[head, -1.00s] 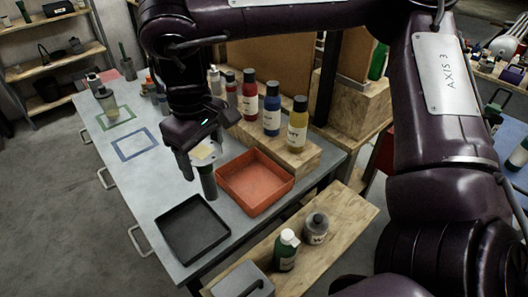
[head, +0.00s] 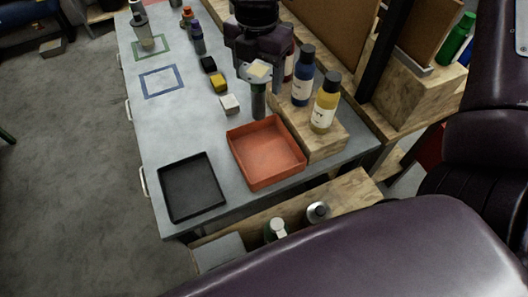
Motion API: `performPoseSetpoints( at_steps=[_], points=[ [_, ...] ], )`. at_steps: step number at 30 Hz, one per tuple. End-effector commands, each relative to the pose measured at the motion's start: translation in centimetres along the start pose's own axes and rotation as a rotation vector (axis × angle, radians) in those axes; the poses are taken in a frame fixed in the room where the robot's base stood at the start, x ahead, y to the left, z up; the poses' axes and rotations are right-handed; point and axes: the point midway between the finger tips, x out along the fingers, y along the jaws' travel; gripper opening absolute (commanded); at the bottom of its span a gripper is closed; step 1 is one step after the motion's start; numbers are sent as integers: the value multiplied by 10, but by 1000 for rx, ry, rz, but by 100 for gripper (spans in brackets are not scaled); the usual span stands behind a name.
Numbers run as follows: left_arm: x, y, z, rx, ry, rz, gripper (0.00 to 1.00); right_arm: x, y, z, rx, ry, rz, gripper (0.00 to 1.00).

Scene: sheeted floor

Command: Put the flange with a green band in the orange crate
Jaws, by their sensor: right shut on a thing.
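My right gripper (head: 260,74) points down and is shut on a flange (head: 258,103), which has a pale disc with a yellowish patch and a grey-green stem hanging below. A green band cannot be made out clearly on it. The flange is held at the far edge of the orange crate (head: 265,152), its stem end showing just above the rim in the head view. The crate is open and looks empty. My left gripper is not in view.
A black tray (head: 190,187) lies left of the crate. Blue (head: 302,88) and yellow (head: 326,102) bottles stand on a wooden block to its right. Small black, yellow and white (head: 230,105) blocks lie behind.

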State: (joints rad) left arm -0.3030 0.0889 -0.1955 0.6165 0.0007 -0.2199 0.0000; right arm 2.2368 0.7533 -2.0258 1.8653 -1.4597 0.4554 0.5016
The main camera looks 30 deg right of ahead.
Motion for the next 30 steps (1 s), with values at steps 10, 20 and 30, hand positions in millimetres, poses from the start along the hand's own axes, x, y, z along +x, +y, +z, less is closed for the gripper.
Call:
performPoseSetpoints(
  at_steps=[10, 20, 30],
  points=[
    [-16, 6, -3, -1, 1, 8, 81, -7, -3, 9, -887, 0, -1, 23],
    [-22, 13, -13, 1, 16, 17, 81, -8, -4, 14, -1347, -1, -3, 23],
    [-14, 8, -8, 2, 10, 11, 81, 57, -6, 12, -1380, 9, -4, 23]
  ],
)
